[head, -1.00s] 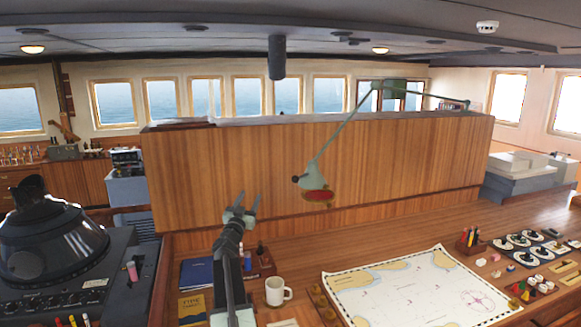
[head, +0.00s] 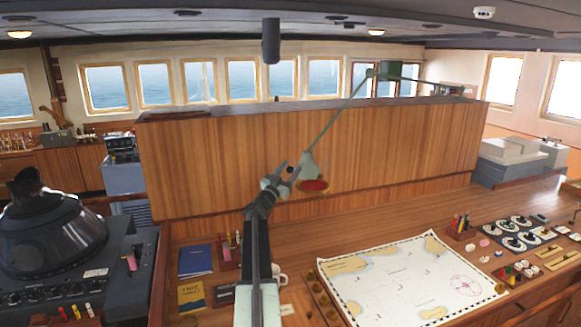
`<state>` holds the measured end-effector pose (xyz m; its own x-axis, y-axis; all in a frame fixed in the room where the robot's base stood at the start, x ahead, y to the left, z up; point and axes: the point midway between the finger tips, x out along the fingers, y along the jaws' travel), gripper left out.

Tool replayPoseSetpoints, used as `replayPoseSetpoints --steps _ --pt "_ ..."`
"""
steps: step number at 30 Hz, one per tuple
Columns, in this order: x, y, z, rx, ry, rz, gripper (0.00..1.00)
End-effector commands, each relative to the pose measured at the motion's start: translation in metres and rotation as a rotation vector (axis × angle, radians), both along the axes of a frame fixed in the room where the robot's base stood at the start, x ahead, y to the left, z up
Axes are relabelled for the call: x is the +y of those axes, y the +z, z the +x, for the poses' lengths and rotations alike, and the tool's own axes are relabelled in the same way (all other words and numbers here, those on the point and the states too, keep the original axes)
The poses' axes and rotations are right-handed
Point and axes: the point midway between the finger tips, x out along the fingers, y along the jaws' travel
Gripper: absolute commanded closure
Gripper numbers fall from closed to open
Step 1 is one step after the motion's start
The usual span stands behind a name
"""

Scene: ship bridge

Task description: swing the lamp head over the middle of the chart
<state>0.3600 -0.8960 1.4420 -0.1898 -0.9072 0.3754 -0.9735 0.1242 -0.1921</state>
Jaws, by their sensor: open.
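The lamp head (head: 311,173), grey-green with a red underside, hangs on its jointed arm (head: 340,110) in front of the wooden partition. It is above and to the left of the chart (head: 405,278), which lies flat on the wooden desk. My gripper (head: 283,172) is open just left of the lamp head, with its fingers pointing up and right. The finger tips are close to the lamp's dark knob or neck. I cannot tell whether they touch it.
A white mug (head: 281,275) stands partly hidden behind my arm. Blue (head: 195,260) and yellow (head: 191,297) books lie to the left. A pen holder (head: 460,226) and several small items sit right of the chart. The wooden partition (head: 400,150) rises behind the lamp.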

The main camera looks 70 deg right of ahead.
Motion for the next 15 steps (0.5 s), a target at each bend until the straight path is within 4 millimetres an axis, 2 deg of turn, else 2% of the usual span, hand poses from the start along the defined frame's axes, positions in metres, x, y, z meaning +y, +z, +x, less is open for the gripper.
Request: replayPoseSetpoints --steps 5,6,9,11,15 --pt "0.0 -0.0005 0.0001 0.0 0.001 0.0 0.52" --pt "0.0 -0.0005 0.0001 0.0 0.001 0.0 0.57" --pt "0.0001 -0.0006 0.0003 0.0 0.001 0.0 0.85" --pt "0.0003 -0.0005 0.0004 0.0 0.001 0.0 1.0" --pt "0.0003 -0.0005 0.0007 0.0 0.001 0.0 1.0"
